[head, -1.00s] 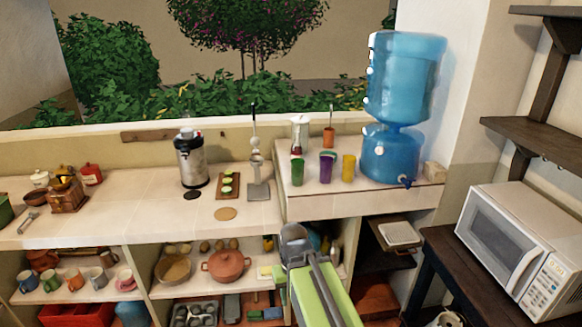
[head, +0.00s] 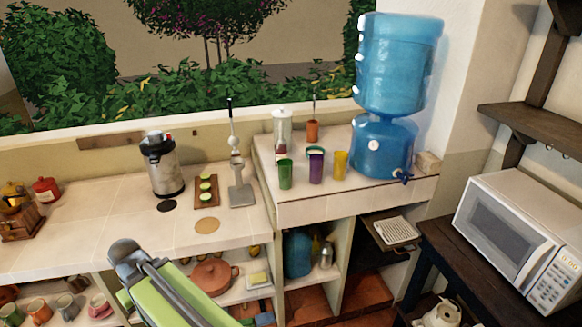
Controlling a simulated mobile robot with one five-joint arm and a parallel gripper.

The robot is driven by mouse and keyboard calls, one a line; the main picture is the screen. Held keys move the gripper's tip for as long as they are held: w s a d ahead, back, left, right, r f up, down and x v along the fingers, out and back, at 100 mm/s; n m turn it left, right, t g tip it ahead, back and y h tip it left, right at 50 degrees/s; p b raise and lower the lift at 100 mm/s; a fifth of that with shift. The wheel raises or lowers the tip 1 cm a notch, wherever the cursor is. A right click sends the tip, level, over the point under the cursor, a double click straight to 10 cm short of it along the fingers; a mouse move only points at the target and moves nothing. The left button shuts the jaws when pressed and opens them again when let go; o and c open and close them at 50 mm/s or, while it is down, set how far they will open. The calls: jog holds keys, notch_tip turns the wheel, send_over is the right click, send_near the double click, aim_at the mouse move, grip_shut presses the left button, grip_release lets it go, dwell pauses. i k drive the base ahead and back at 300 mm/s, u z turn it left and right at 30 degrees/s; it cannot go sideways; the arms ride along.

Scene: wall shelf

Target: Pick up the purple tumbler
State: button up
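The purple tumbler (head: 316,167) stands upright on the raised right part of the tiled counter (head: 330,204). A green tumbler (head: 285,173) is on its left and a yellow tumbler (head: 339,165) on its right, both close by. A teal-rimmed bowl or cup shows partly behind it. My arm, green and grey, reaches up from the bottom, left of the tumblers and in front of the lower counter. Its grey end shows at the upper left of the arm, well apart from the tumblers. The gripper's fingers cannot be made out.
A blue water dispenser (head: 384,146) stands right of the tumblers. A glass jar (head: 282,127) and an orange cup (head: 312,131) are behind them. The front strip of the raised counter is clear. A microwave (head: 515,242) is at the right.

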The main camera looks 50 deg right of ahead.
aim_at(316, 170)
jog(key=z, duration=0.15)
jog(key=i, duration=1.1)
jog(key=z, duration=0.45)
